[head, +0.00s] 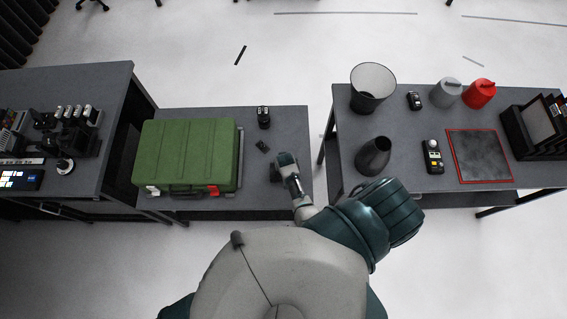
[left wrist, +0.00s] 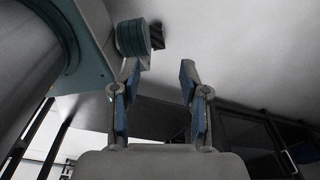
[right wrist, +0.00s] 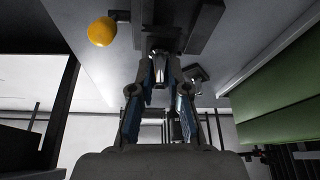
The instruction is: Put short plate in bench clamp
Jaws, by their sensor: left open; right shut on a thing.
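My right gripper (head: 277,171) is over the right part of the middle table, beside the green case. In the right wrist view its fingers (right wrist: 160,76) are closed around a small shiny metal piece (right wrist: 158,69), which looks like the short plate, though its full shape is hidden. A dark block-like fixture (right wrist: 165,38), perhaps the bench clamp, is directly beyond the fingertips; I cannot tell whether the piece touches it. My left gripper (left wrist: 158,82) is open and empty in the left wrist view, away from the tables. It is not in the head view.
The green case (head: 187,153) fills the left of the middle table (head: 285,125). A small dark device (head: 263,117) and a small black part (head: 262,147) lie beyond my right gripper.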

